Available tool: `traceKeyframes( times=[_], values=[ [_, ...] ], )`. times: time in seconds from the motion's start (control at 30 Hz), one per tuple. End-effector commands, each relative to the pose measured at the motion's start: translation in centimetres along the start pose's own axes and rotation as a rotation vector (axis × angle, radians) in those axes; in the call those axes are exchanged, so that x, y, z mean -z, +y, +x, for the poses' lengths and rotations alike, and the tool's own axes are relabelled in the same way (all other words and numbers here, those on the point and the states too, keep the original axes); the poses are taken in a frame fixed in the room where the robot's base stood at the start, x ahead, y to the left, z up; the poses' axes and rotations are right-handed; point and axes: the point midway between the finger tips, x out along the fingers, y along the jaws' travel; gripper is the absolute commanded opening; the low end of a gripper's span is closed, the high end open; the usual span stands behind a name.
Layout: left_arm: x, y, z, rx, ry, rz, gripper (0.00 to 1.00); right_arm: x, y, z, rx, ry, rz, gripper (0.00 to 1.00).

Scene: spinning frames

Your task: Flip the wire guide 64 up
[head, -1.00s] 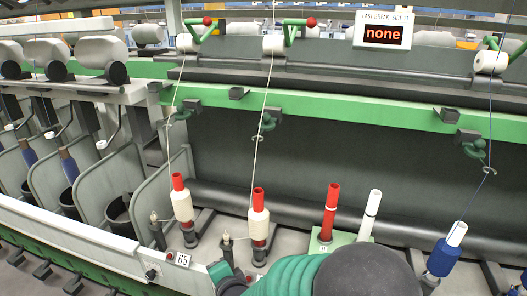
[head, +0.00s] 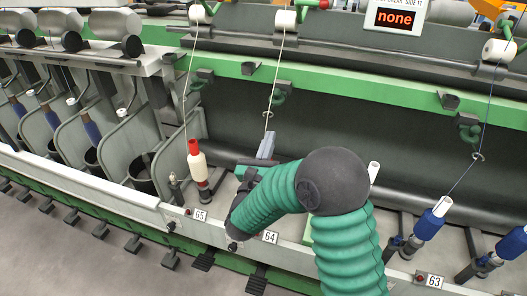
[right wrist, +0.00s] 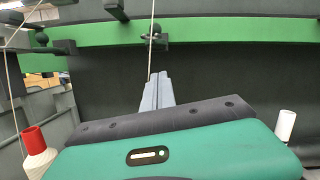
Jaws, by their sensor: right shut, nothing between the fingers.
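Wire guide 64 (head: 268,114) is a small wire loop on a green holder (head: 279,96) below the green rail, with a white thread running down through it. It sticks out forward and down like its neighbours. My right gripper (head: 267,144) is shut and empty, just below the guide and apart from it, its grey fingers pointing up. In the right wrist view the fingers (right wrist: 157,90) stand under the dark guide mount (right wrist: 154,38); the loop is not clear there. The 64 label (head: 270,237) is on the front edge.
Bobbin 65 (head: 197,160), cream with a red top, stands left of my arm. A white tube (head: 373,171) stands right of it. The blue bobbin (head: 430,222) at 63 is farther right. Threads run down to the bobbins. A grey divider (head: 150,150) stands left.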

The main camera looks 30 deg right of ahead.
Motion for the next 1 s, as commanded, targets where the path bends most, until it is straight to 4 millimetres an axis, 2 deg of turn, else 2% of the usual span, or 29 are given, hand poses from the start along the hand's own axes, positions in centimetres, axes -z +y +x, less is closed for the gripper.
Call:
traceKeyframes(
  times=[0.07,0.13,0.3,0.77,1.0],
  values=[
    [0.1,0.0,-0.4,0.000,0.000,0.000,0.36,-0.2,-0.1,1.8,0.003,0.000,-0.001,0.00],
    [0.2,0.0,-0.9,0.000,0.000,0.000,0.36,-1.8,-0.1,2.0,-0.001,-0.003,0.003,0.00],
    [0.3,0.0,-1.4,0.000,0.000,0.000,0.36,-3.6,-0.1,2.4,0.000,-0.002,0.002,0.00],
    [0.4,0.0,-1.5,0.000,0.000,0.000,0.36,-4.0,0.0,2.5,-0.002,0.002,0.000,0.00],
    [0.6,0.0,-2.5,0.000,0.000,0.000,0.36,-4.9,-0.2,2.6,-0.010,0.043,0.003,0.00]
  ],
)
